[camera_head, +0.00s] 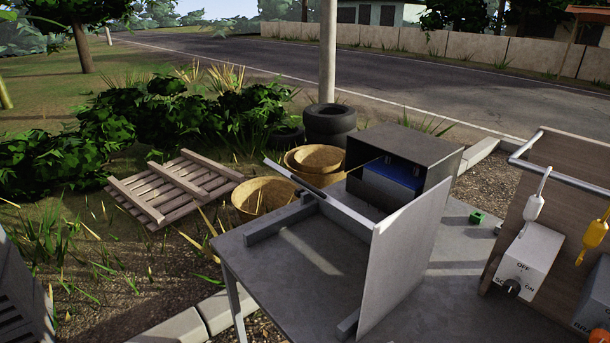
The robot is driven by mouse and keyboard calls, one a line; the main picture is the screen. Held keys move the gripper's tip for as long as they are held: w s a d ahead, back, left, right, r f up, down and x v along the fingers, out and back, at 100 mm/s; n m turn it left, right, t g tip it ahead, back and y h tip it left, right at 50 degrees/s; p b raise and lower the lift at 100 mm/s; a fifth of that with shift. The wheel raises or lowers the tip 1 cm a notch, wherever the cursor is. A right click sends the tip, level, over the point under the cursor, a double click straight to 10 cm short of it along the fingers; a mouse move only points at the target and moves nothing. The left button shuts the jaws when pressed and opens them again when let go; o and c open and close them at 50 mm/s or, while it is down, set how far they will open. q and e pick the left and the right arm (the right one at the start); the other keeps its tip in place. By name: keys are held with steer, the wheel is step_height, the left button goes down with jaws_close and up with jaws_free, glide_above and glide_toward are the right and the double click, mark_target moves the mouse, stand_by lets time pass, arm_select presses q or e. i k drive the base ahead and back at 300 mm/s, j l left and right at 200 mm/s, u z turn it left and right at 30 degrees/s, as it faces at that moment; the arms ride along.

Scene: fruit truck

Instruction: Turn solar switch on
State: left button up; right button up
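The solar switch is a white box (532,258) on the wooden board (553,185) at the right. I cannot tell for sure which way the knob is set. Neither of my grippers is in view.
A grey table (300,262) has an upright metal panel (400,250) in front of the board. A dark open box (415,150) holds a blue battery-like block (393,180). White (535,205) and orange (595,235) plugs hang on the board. Another grey box (597,300) is cut off at right.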

mark_target(511, 288)
steer(key=z, duration=1.5)
